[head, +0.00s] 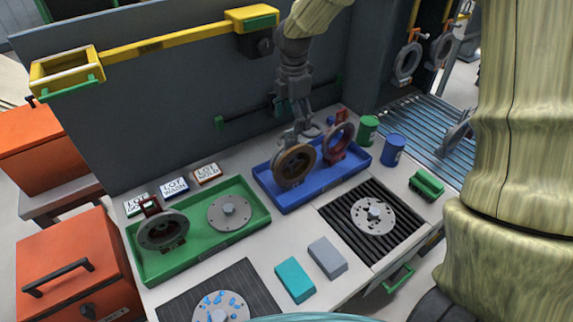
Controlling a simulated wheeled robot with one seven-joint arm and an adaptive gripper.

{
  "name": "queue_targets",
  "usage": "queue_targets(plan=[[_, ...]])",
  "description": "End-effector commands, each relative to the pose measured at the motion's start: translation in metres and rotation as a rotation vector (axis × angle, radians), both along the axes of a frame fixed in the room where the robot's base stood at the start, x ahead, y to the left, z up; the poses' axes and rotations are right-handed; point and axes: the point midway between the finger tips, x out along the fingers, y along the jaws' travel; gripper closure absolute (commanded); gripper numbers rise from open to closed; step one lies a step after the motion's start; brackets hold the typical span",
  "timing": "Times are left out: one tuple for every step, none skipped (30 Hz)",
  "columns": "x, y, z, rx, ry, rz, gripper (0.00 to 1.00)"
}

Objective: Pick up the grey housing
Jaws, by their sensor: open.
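My gripper (300,138) is open and points down over the blue tray (275,194), well to the right of the grey ring. Its fingers are at the top of a brown ring-shaped housing (293,179); I cannot tell whether they touch it. A red housing (338,144) stands behind, to the right.
Grey rings (407,63) hang on hooks at the back right, above a roller conveyor (428,122). Green (368,129) and blue (392,150) cans stand right of the blue tray. Teal (295,280) and grey (327,257) blocks lie at the front. A dark panel (170,110) stands behind.

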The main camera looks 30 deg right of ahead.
Motion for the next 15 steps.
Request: queue_targets(plan=[[0.0, -0.001, -0.003, -0.001, 0.002, 0.002, 0.27], [-0.001, -0.001, -0.005, -0.001, 0.003, 0.003, 0.27], [-0.001, -0.001, -0.009, -0.002, 0.005, 0.003, 0.27], [-0.001, -0.001, -0.013, -0.002, 0.005, 0.003, 0.27], [-0.001, -0.001, -0.016, -0.001, 0.004, 0.003, 0.27], [-0.001, -0.001, -0.022, -0.002, 0.005, 0.003, 0.27], [-0.001, 0.0, -0.026, -0.002, 0.005, 0.004, 0.27], [0.0, 0.0, -0.03, -0.001, 0.004, 0.004, 0.27], [0.0, 0.0, -0.035, -0.001, 0.004, 0.004, 0.27], [0.0, 0.0, -0.038, -0.001, 0.004, 0.004, 0.27], [0.0, 0.0, -0.041, -0.001, 0.004, 0.004, 0.27], [0.0, 0.001, -0.045, -0.001, 0.003, 0.004, 0.27], [0.0, 0.001, -0.047, -0.001, 0.003, 0.005, 0.27], [0.0, 0.001, -0.049, -0.001, 0.003, 0.005, 0.27], [0.001, 0.001, -0.051, -0.001, 0.002, 0.005, 0.27]])
